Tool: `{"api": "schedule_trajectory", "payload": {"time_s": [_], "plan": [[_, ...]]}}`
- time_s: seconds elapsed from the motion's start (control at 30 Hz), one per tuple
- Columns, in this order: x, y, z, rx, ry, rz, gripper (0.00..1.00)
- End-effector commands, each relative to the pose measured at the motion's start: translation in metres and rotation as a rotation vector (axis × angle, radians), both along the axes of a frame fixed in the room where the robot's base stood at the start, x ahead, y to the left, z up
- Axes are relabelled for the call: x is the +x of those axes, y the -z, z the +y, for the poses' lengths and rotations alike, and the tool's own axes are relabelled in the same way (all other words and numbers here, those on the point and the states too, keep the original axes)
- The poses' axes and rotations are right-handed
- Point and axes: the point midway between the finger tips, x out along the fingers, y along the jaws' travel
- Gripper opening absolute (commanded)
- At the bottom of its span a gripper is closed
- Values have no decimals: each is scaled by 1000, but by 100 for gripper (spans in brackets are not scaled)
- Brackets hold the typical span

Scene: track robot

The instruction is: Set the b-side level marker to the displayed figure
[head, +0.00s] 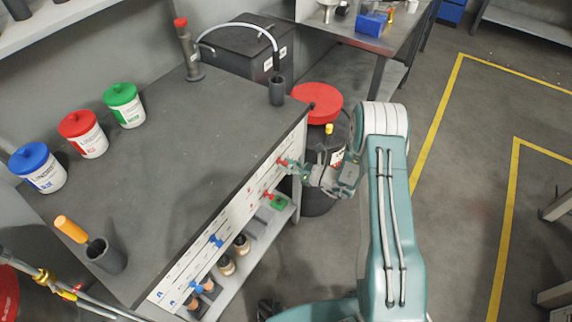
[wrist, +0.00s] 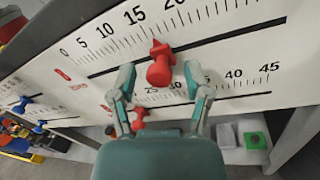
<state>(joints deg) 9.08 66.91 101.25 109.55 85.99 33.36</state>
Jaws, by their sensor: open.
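A white scale panel (wrist: 95,85) on the bench front carries two slots with printed numbers. A second red knob (wrist: 138,120) sits on the lower slot, left of the 25. My gripper (wrist: 160,80) is open, with one finger on each side of the upper red knob; I cannot tell whether they touch it. In the head view my gripper (head: 288,168) is at the panel's far end. Blue knobs (wrist: 22,104) are farther left. I cannot read a displayed figure or a b-side label.
A red-lidded barrel (head: 315,100) stands close behind my gripper. Floor to the right is clear.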

Motion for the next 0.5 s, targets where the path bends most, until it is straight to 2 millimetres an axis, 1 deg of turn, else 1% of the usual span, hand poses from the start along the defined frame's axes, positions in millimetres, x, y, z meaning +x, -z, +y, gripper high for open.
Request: {"api": "schedule_trajectory", "payload": {"time_s": [0.07, 0.17, 0.27, 0.5], "plan": [[0, 0, -1, 0, 0, 0, 63], [-3, 0, -7, 0, 3, 1, 63], [-11, 0, -22, 1, 5, 2, 63], [-35, 1, -66, 0, 5, 1, 63]]}}
